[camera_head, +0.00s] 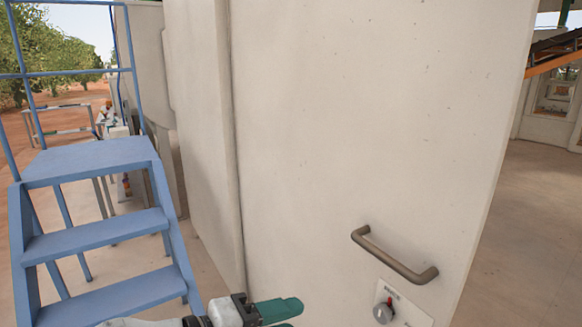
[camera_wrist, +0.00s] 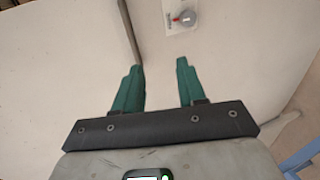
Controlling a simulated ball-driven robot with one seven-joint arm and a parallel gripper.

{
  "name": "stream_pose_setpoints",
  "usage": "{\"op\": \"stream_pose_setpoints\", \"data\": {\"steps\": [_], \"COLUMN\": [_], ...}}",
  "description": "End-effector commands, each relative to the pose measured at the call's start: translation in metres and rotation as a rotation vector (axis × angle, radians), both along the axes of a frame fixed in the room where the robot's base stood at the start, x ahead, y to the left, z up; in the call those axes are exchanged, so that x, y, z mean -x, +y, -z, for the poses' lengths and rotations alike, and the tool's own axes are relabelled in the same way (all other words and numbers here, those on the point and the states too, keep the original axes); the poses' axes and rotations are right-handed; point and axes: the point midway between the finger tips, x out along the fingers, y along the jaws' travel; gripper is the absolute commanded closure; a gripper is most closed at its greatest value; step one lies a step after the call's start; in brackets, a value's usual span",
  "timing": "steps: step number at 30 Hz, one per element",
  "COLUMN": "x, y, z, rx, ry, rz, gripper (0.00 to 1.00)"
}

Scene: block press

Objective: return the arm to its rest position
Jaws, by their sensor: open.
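My gripper (camera_head: 283,314) is at the bottom of the head view, in front of the pale panel (camera_head: 340,120). Its green fingers point to the right there. In the wrist view my gripper (camera_wrist: 160,90) shows both green fingers apart, with nothing between them. The panel's face lies beyond the fingertips. The lower part of my arm is cut off by the bottom edge of the head view.
A grey-brown bar handle (camera_head: 394,256) and a plate with a round knob (camera_head: 384,312) are on the panel, right of my gripper. The knob also shows in the wrist view (camera_wrist: 187,18). Blue metal steps (camera_head: 95,235) with railings stand on the left. Open floor (camera_head: 535,230) lies right.

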Motion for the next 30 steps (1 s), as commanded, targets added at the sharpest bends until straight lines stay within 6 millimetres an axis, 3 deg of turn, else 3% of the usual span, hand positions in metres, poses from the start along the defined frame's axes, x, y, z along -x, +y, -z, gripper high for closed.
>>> {"op": "stream_pose_setpoints", "data": {"steps": [8, 14, 16, 20, 24, 30], "x": [-0.004, 0.005, 0.015, 0.050, 0.102, 0.189], "y": [-0.049, -0.109, -0.139, -0.198, -0.246, -0.285], "z": [0.053, 0.115, 0.146, 0.206, 0.257, 0.300], "rx": [-0.096, -0.230, -0.306, -0.484, -0.689, -0.981], "ry": [0.076, 0.158, 0.193, 0.253, 0.288, 0.288], "rz": [0.020, 0.057, 0.081, 0.144, 0.223, 0.348], "gripper": [0.60, 0.60, 0.60, 0.60, 0.60, 0.60]}}
